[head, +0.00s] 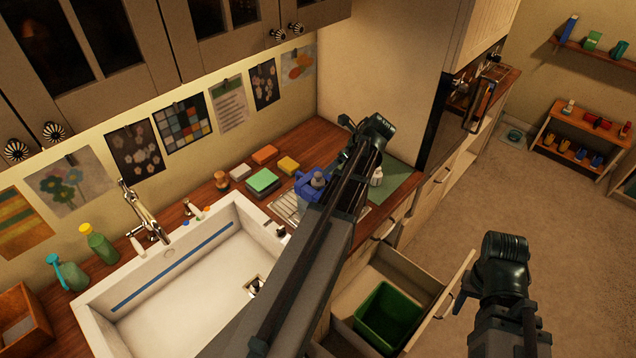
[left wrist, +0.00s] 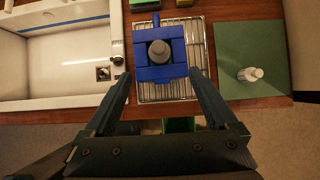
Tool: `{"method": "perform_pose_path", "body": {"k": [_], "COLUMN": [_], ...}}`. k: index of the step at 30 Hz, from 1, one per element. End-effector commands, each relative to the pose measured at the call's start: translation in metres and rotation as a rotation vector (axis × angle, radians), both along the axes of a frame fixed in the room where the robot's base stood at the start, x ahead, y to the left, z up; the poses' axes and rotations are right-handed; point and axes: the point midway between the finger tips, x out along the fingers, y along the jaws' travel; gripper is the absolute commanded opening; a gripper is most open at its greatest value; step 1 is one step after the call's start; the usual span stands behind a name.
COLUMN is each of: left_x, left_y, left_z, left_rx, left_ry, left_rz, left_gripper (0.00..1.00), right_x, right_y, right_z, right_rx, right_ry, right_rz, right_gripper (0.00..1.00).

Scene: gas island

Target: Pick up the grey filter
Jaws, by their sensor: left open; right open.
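The grey filter (left wrist: 159,52) is a round grey piece seated in a blue holder (left wrist: 178,70) on a wire rack (left wrist: 197,38) in the left wrist view. In the head view the filter (head: 319,180) and holder (head: 305,188) show just left of my left arm. My left gripper (left wrist: 161,74) is open and empty. Its fingers reach toward the near side of the holder, one on each side. In the head view my left arm hides its fingers. My right gripper (head: 495,310) is open, over the floor at the right.
A white bottle (head: 376,176) stands on a green mat (head: 402,182) to the right of the rack. The sink (head: 180,285) is on the left. Sponges (head: 262,180) lie behind the rack. A drawer (head: 430,273) is open below the counter, with a green bin (head: 390,312) inside.

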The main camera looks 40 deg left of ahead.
Motion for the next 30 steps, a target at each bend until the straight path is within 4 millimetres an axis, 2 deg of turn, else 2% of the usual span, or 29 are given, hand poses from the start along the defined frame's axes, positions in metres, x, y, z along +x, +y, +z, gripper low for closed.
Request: {"method": "perform_pose_path", "body": {"k": [5, 16, 26, 30], "left_x": [0.001, 0.004, 0.004, 0.004], "left_y": [0.007, 0.039, 0.047, 0.054], "left_z": [-0.016, -0.067, -0.073, -0.083], "left_rx": [-0.001, 0.0, -0.001, -0.001], "left_ry": [-0.001, -0.001, -0.002, -0.002], "left_rz": [0.002, 0.003, 0.001, 0.003], "left_gripper": [0.92, 0.92, 0.92, 0.92], "right_x": [0.0, 0.001, 0.001, 0.001], "right_y": [0.0, -0.001, 0.0, 0.0], "right_z": [-0.016, -0.067, -0.073, -0.083], "right_rx": [0.0, -0.001, -0.001, -0.001], "right_ry": [-0.001, 0.0, -0.001, -0.001], "right_rz": [0.007, 0.028, 0.026, 0.026], "right_gripper": [0.5, 0.5, 0.5, 0.5]}}
